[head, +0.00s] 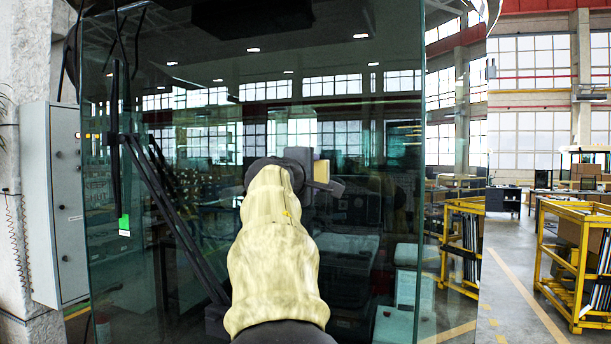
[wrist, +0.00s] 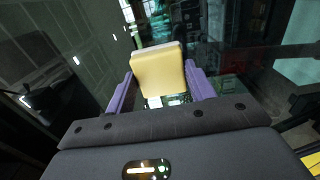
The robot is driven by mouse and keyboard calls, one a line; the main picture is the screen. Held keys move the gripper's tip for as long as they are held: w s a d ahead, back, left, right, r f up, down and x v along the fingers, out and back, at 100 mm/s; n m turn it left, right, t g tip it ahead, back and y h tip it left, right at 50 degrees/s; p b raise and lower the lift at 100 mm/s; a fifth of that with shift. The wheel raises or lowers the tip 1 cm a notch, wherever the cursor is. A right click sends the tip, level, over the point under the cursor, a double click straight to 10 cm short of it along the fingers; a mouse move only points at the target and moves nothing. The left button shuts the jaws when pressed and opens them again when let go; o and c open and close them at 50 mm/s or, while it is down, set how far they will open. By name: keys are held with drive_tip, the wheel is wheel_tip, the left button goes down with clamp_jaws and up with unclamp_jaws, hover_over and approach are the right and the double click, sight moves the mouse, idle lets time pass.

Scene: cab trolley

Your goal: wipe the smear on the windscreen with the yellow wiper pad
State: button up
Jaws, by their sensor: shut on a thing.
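The yellow wiper pad (wrist: 158,72) stands between the two purple fingers of my gripper (wrist: 159,88) in the wrist view, and the gripper is shut on it. In the head view a small part of the pad (head: 321,170) shows beside my gripper (head: 325,184), beyond my cream-sleeved arm. The windscreen (head: 385,105) is a large dark glass pane that fills the middle of the head view. I cannot tell whether the pad touches the glass. I cannot make out the smear in either view; my arm covers part of the pane.
Dark wiper arms (head: 172,215) cross the left of the windscreen, with a green tag (head: 124,225) nearby. A grey cabinet (head: 55,200) stands at the left. A yellow rack (head: 575,260) stands at the right, and the floor before it is clear.

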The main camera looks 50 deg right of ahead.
drive_tip(key=shift+s, duration=0.1)
drive_tip(key=shift+s+d, duration=0.35)
drive_tip(key=shift+s, duration=0.4)
drive_tip(key=shift+s+d, duration=0.3)
drive_tip(key=shift+s, duration=0.45)
drive_tip(key=shift+b+v, duration=0.85)
drive_tip(key=shift+b, duration=0.05)
drive_tip(key=b+v, duration=0.2)
drive_tip(key=v, duration=0.2)
drive_tip(key=shift+a, duration=0.15)
drive_tip(key=shift+b, duration=0.3)
